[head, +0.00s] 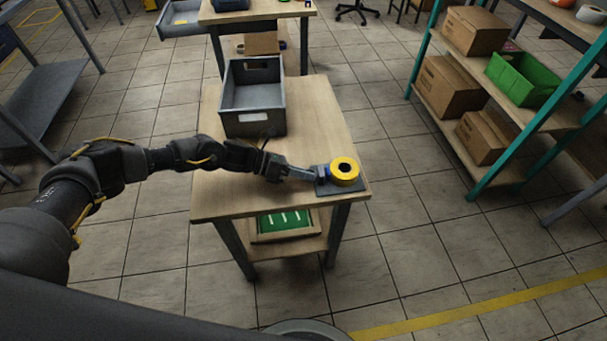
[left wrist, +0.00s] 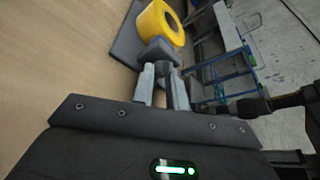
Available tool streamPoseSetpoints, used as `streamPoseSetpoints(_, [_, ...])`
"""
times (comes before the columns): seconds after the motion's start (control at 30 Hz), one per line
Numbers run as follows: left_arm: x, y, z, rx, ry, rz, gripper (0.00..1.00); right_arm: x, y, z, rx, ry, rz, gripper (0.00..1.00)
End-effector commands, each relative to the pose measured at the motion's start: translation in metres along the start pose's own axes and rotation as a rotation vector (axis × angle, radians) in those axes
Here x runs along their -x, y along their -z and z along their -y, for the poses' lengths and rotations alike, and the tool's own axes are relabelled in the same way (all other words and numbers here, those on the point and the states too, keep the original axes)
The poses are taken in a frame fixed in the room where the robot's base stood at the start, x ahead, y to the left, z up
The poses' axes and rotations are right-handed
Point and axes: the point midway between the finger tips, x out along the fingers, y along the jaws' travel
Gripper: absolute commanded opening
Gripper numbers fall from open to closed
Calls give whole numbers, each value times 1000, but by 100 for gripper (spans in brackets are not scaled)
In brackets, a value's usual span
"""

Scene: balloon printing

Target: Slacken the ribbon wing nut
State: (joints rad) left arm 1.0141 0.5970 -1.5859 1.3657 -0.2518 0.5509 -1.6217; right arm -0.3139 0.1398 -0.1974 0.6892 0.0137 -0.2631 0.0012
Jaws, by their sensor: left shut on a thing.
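A yellow ribbon roll (head: 344,170) sits on a dark grey base plate (head: 352,187) at the right front of the wooden table. It also shows in the left wrist view (left wrist: 158,22), at the top. My left gripper (head: 318,173) reaches in from the left, level with the roll's near side. In the left wrist view its two fingers (left wrist: 163,72) are closed on a small blue-grey part (left wrist: 159,50) beside the roll, which looks like the wing nut. The fingers hide much of that part. My right gripper is not in view.
A grey open bin (head: 252,118) stands on the table (head: 310,110) behind my left arm. A green board in a tray (head: 283,222) lies on the shelf below. A rack (head: 500,160) with boxes stands at the right, across open floor.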

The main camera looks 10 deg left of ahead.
Motion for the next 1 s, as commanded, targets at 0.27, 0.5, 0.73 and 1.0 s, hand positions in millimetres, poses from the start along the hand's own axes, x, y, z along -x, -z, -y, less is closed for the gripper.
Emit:
streamPoseSetpoints(0.27, [-1,-1,1,-3,3,2,17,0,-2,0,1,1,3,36])
streamPoseSetpoints(0.5, [-1,-1,0,-2,0,1,49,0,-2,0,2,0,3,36])
streamPoseSetpoints(0.73, [0,0,-2,-1,-6,0,56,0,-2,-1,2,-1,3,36])
streamPoseSetpoints(1.0, [2,2,-4,1,-12,-1,56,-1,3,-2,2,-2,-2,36])
